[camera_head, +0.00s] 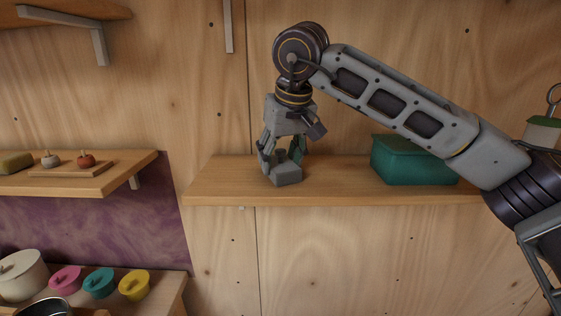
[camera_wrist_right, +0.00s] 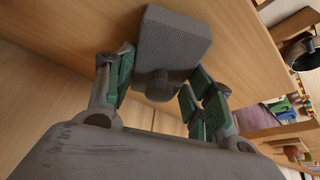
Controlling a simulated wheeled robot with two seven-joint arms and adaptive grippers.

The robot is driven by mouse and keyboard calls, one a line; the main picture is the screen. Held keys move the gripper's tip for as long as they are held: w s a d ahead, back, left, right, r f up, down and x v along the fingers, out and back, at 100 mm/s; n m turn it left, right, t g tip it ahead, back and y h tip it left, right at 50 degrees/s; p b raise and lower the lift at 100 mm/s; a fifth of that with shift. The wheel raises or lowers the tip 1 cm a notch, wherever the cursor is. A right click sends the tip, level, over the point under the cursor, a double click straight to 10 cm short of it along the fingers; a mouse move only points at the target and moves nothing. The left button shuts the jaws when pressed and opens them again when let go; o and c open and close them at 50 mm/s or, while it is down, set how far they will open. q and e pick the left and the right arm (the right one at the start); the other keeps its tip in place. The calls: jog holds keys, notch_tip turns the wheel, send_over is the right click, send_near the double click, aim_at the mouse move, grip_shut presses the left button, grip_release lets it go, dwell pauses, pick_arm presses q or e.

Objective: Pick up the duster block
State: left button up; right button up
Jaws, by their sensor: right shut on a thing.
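The duster block (camera_head: 287,175) is a small grey block with a knob on top, at the front edge of the middle wooden shelf (camera_head: 225,181). My right gripper (camera_head: 283,154) comes down on it from above and is shut on it. In the right wrist view the block (camera_wrist_right: 176,40) shows its ribbed grey body, and its round knob lies between the green-padded fingers (camera_wrist_right: 158,88). I cannot tell whether the block touches the shelf or is just above it. My left gripper is in neither view.
A teal lidded box (camera_head: 412,163) stands to the right on the same shelf, below my right forearm. A lower left shelf (camera_head: 110,183) holds small knobbed pieces on a board. Several lidded pots, one yellow (camera_head: 134,286), stand at the bottom left. The shelf left of the block is clear.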

aim_at(280, 150)
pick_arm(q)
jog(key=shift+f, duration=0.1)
pick_arm(e)
jog(key=shift+r, duration=0.15)
jog(key=shift+s+r, duration=0.1)
jog(key=shift+r, duration=0.05)
notch_tip(280, 150, up, 4)
jog(key=shift+f, duration=0.25)
jog(key=shift+r, duration=1.55)
jog(key=shift+s+f+b, duration=0.15)
jog(key=shift+s+b, duration=0.35)
jog(key=shift+s, duration=0.9)
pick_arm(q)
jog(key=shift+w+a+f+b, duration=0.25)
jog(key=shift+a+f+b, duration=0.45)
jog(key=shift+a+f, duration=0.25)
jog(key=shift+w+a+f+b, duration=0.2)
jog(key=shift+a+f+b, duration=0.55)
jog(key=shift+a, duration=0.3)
pick_arm(e)
jog(key=s, duration=1.7)
